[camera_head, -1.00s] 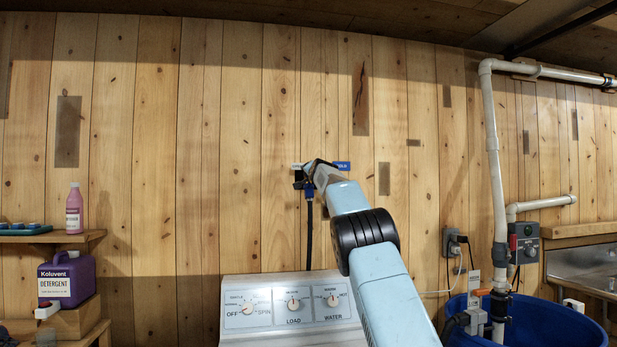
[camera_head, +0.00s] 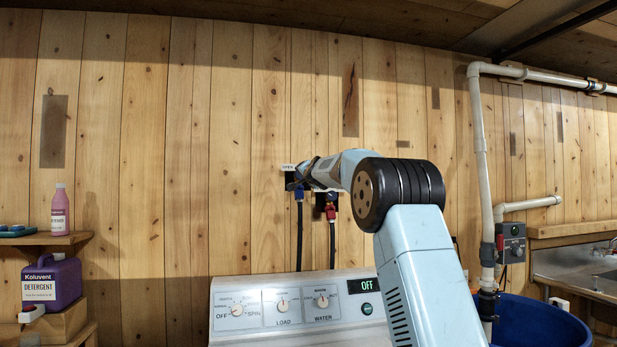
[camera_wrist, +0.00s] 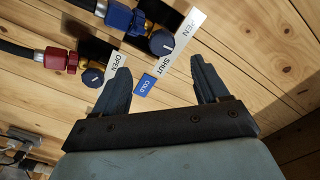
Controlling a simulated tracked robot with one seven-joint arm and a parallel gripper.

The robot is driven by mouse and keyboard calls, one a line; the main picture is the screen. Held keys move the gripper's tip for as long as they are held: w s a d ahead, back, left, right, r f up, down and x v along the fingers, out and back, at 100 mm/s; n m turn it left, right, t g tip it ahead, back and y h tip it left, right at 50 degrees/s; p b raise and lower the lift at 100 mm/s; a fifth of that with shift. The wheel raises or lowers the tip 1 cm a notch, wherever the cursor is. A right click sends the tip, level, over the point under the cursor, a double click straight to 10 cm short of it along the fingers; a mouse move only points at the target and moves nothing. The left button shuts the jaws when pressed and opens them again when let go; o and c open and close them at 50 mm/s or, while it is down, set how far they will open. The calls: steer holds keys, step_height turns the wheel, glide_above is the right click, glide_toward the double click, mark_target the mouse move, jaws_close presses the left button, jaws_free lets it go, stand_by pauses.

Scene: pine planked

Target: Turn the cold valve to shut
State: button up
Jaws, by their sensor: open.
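The cold valve (camera_wrist: 162,42), with a dark blue round end and a blue hose coupling (camera_wrist: 125,18), is at the top of the wrist view. White OPEN and SHUT labels (camera_wrist: 168,62) and a blue COLD tag (camera_wrist: 145,84) are beside it. My gripper (camera_wrist: 160,63) is open and empty, its fingers apart in front of the valve and tag; I see no contact. In the head view, the blue coupling (camera_head: 299,193) shows below my wrist, which hides most of the valve. The valve's exact setting is unclear.
A red-coupled valve (camera_wrist: 58,60) with its own OPEN label is close by at left in the wrist view. Two hoses run down behind the washer panel (camera_head: 290,308). A shelf with detergent (camera_head: 50,283) stands left; a blue tub (camera_head: 535,320) and pipes are right.

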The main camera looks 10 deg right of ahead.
steer(key=s, duration=0.4)
steer(key=shift+s, duration=0.25)
